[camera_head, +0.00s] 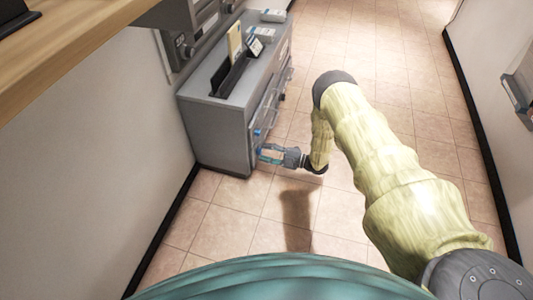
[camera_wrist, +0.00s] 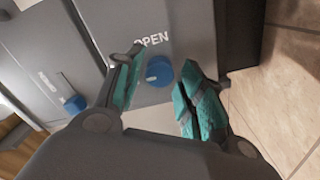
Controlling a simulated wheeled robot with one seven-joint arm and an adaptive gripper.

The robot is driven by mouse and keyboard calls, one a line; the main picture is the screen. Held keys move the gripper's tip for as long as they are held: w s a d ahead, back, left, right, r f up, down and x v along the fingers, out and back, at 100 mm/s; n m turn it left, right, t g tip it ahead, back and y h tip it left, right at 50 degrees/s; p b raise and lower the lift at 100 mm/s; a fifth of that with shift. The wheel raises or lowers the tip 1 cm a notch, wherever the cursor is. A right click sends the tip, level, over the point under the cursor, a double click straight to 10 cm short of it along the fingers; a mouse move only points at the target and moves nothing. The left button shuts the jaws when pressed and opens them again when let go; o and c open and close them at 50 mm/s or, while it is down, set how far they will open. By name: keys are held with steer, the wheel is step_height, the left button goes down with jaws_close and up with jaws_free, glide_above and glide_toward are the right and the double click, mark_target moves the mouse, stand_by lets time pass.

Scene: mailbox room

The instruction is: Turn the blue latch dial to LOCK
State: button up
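The blue latch dial (camera_wrist: 159,71) is on a grey cabinet door just below the white word OPEN in the wrist view. My gripper (camera_wrist: 163,87) is open, with its teal-padded fingers on either side of the dial in that picture. I cannot tell whether either finger touches it. In the head view my gripper (camera_head: 263,153) is at the front of the grey cabinet (camera_head: 215,137), low near its near end. A small blue spot (camera_head: 257,133) shows on the cabinet front just above the gripper. No LOCK marking is readable.
A second blue dial (camera_wrist: 75,103) is on the neighbouring panel, at the left of the wrist view. A black tray with envelopes (camera_head: 233,72) stands on the cabinet top. A wooden counter (camera_head: 70,50) is at upper left. The tiled floor (camera_head: 235,220) is clear.

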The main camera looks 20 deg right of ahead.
steer(key=shift+o, duration=0.2)
steer(key=v, duration=1.2)
steer(key=shift+a, duration=0.2)
stand_by(0.3)
steer(key=s+a+f+m+g+h, duration=0.1)
steer(key=s+a+f+m+h, duration=0.1)
steer(key=s+a+m+h, duration=0.35)
steer(key=s+a+f+m+h, duration=0.3)
steer(key=s+m+h, duration=0.25)
steer(key=m, duration=0.35)
steer(key=s+a+r+m+g+h, duration=0.1)
steer(key=s+r+m+g, duration=0.2)
steer(key=s, duration=0.7)
steer(key=s+r+m+g+h, duration=0.2)
steer(key=s+m+g, duration=0.1)
steer(key=s, duration=0.7)
steer(key=s+a+r+m+g+h, duration=0.1)
steer(key=s+r+m+g, duration=0.2)
steer(key=s, duration=0.8)
step_height(320, 180, up, 38)
steer(key=p, duration=3.8)
steer(key=shift+w, duration=0.3)
